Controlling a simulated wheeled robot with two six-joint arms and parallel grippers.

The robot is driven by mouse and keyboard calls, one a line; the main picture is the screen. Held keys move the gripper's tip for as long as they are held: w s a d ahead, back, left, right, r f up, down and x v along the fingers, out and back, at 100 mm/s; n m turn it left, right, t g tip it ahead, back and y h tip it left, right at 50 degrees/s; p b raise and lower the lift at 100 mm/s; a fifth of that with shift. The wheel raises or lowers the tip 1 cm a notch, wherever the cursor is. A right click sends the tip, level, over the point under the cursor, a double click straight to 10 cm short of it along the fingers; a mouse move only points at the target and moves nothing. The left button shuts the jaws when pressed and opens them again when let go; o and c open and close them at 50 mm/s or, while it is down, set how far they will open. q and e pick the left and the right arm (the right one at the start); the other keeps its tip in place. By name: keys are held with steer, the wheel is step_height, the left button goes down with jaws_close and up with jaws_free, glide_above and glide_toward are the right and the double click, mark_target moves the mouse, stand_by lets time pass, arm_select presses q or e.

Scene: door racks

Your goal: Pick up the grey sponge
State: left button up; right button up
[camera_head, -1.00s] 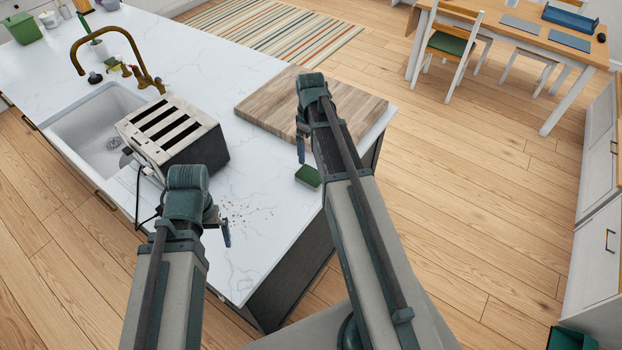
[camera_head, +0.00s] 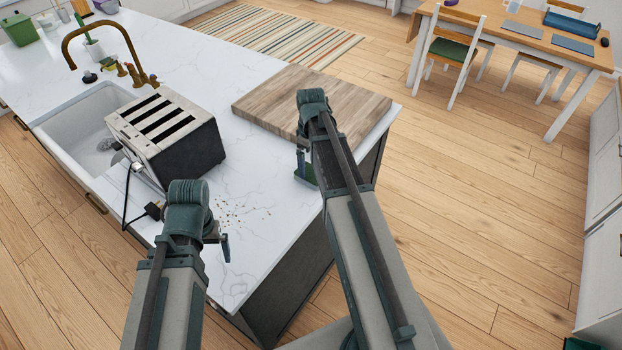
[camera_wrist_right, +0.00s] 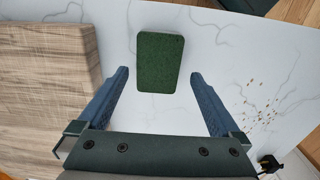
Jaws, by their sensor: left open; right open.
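A small block-shaped sponge lies on the white marble counter; its top looks green rather than grey. In the right wrist view the sponge (camera_wrist_right: 160,50) lies ahead of and partly between my open fingers, with space on both sides. In the head view the sponge (camera_head: 309,178) is mostly hidden behind my right gripper (camera_head: 303,168), which points down just over it. My right gripper (camera_wrist_right: 158,76) is open and empty. My left gripper (camera_head: 225,243) is open and empty, over the counter's near edge.
A wooden cutting board (camera_head: 265,107) lies close beside the sponge. A toaster (camera_head: 170,135) with a cord and plug (camera_head: 153,210) stands left, by the sink (camera_head: 80,120). Crumbs (camera_head: 240,210) lie on the counter, whose corner is near my right arm.

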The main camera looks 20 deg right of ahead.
mark_target(311, 172)
arm_select(q)
step_height(311, 172, down, 4)
steer(key=b, duration=0.3)
steer(key=shift+f, duration=0.1)
arm_select(e)
step_height(311, 172, down, 4)
steer(key=shift+w+f, duration=0.1)
steer(key=shift+w, duration=0.05)
steer(key=shift+c, duration=0.2)
steer(key=c, duration=1.1)
arm_select(q)
steer(key=shift+r, duration=0.2)
arm_select(e)
steer(key=shift+r, duration=0.2)
